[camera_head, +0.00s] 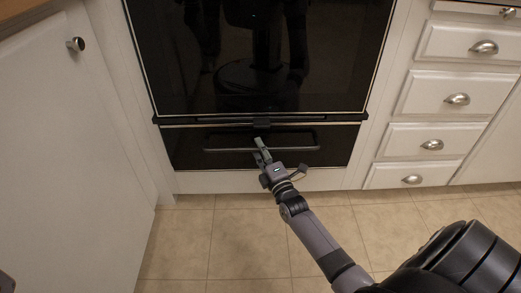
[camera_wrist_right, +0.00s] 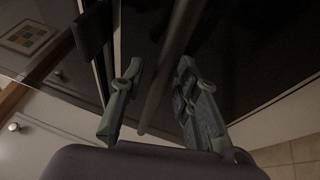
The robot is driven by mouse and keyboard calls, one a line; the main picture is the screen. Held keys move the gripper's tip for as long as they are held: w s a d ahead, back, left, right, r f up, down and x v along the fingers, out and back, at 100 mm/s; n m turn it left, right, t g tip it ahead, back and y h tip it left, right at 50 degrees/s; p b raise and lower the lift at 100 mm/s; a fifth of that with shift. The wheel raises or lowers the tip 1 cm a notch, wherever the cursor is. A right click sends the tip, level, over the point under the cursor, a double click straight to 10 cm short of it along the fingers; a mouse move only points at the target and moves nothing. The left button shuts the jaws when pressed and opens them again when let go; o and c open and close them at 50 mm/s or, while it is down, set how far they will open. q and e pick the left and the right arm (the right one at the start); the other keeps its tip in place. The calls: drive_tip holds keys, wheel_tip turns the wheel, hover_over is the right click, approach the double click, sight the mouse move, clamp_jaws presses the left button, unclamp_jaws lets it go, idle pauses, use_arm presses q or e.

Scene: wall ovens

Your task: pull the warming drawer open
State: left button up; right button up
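The warming drawer (camera_head: 340,143) is the low black front under the large oven door, and it looks shut. Its long dark bar handle (camera_head: 222,150) runs across the front. My right gripper (camera_head: 262,146) is at the middle of this handle. In the right wrist view the handle bar (camera_wrist_right: 168,70) passes between the two fingers of the right gripper (camera_wrist_right: 156,95). The fingers stand apart, with gaps visible beside the bar, so the gripper is open around it. My left gripper does not show clearly in either view.
The black oven door (camera_head: 180,60) is just above the drawer. White drawers with cup pulls (camera_head: 457,99) stand at the right, and a white cabinet door (camera_head: 60,150) with a knob stands at the left. The tiled floor (camera_head: 240,240) in front is clear.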

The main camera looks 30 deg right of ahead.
clamp_jaws()
idle(0.6)
